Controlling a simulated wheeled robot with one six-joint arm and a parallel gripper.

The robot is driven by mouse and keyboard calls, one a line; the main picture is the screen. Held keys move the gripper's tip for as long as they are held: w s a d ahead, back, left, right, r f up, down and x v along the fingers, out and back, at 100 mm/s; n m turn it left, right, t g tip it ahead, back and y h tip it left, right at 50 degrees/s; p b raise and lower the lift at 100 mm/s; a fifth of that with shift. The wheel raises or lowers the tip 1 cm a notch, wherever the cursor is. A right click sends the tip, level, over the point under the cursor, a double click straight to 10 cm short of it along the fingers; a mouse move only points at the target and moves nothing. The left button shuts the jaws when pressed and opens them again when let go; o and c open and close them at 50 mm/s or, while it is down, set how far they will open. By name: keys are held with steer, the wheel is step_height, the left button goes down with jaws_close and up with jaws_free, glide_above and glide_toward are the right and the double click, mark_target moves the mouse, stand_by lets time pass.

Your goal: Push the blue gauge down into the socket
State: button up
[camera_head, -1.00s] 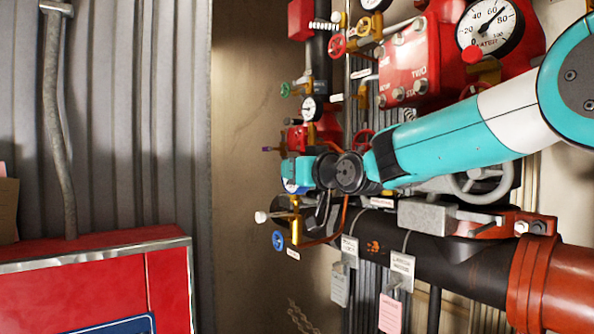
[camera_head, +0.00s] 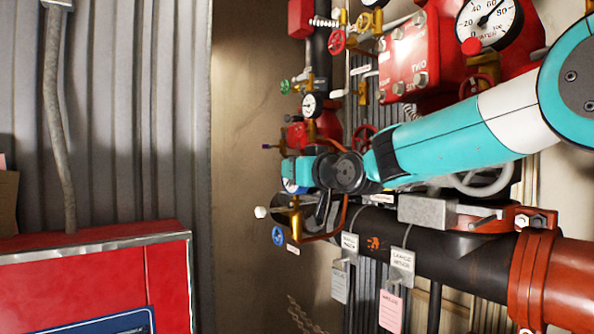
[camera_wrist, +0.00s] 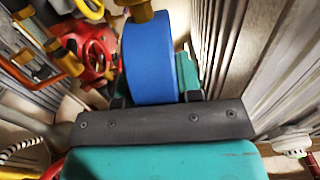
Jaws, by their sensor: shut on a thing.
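The blue gauge (camera_wrist: 150,60) fills the upper middle of the wrist view as a thick blue rim, with a brass stem (camera_wrist: 138,10) at its far end. My gripper (camera_wrist: 155,95) is shut on it; one teal finger shows to the right of the rim. In the head view my gripper (camera_head: 298,172) is at the pipe wall, and a bit of the gauge's pale face and blue rim (camera_head: 290,187) shows below it. A brass fitting (camera_head: 296,217) stands just below the gauge. I cannot tell whether the stem is inside a socket.
A black pipe (camera_head: 430,245) with hanging tags runs below my arm. A blue handwheel (camera_head: 278,236) and a white knob (camera_head: 260,212) sit close under the gripper. Red valves and gauges crowd above. A red cabinet (camera_head: 90,285) stands at the lower left.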

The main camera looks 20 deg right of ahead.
steer(key=shift+f+b, duration=1.15)
steer(key=shift+b, duration=0.15)
stand_by(0.9)
steer(key=o, duration=1.1)
steer(key=shift+c, duration=0.2)
steer(key=p+v, duration=0.1)
steer(key=v, duration=1.6)
steer(key=shift+s+p, duration=0.2)
steer(key=shift+p, duration=0.1)
